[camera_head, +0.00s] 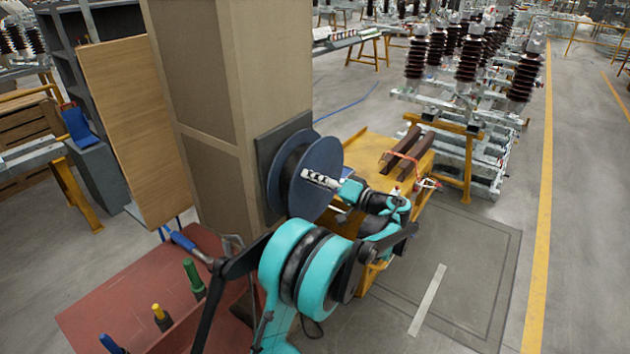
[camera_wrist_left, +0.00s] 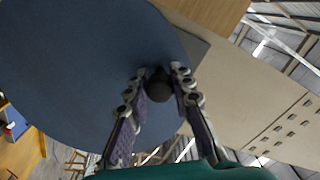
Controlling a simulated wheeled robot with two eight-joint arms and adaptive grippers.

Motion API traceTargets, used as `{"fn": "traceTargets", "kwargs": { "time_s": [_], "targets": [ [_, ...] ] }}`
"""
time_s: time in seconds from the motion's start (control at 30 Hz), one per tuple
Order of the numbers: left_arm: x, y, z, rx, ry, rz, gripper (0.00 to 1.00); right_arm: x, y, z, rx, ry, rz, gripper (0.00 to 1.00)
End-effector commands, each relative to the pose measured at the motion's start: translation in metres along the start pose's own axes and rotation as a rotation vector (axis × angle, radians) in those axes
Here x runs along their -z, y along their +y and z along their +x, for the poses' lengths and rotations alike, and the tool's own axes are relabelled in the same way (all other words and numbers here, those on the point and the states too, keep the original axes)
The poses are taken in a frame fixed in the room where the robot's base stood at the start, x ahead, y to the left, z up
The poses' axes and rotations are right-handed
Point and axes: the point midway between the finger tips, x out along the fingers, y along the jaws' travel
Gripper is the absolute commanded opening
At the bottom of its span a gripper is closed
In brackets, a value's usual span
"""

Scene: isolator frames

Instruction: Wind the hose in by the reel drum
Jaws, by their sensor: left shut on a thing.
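The reel drum (camera_head: 318,152) is a blue-grey disc mounted on a dark square plate on the side of a tan column. In the left wrist view its face (camera_wrist_left: 70,70) fills the upper left. My left gripper (camera_head: 308,177) is in front of the drum's face. In the left wrist view its two fingers are shut on a dark round knob (camera_wrist_left: 159,85) near the disc's edge. A thin blue line (camera_head: 345,107) lies on the floor behind the drum; I cannot tell if it is the hose. My right gripper is not in view.
A tan column (camera_head: 235,70) stands behind the drum. A yellow cart (camera_head: 370,155) with brown bars is to its right. A red bench (camera_head: 95,310) with several handled tools is at lower left. Insulator stacks (camera_head: 468,55) stand at the back; floor at right is clear.

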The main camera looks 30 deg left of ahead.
Motion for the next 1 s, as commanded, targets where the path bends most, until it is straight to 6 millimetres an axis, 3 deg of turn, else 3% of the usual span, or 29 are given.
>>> {"fn": "traceTargets", "kwargs": {
  "time_s": [0.4,1.0],
  "targets": [
    [0.038,-0.005,-0.001,-0.002,0.002,0.392,0.0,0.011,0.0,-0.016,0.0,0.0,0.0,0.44],
    [0.092,0.026,-0.001,-0.001,0.002,0.962,0.0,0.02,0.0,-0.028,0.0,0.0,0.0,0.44]
  ]
}}
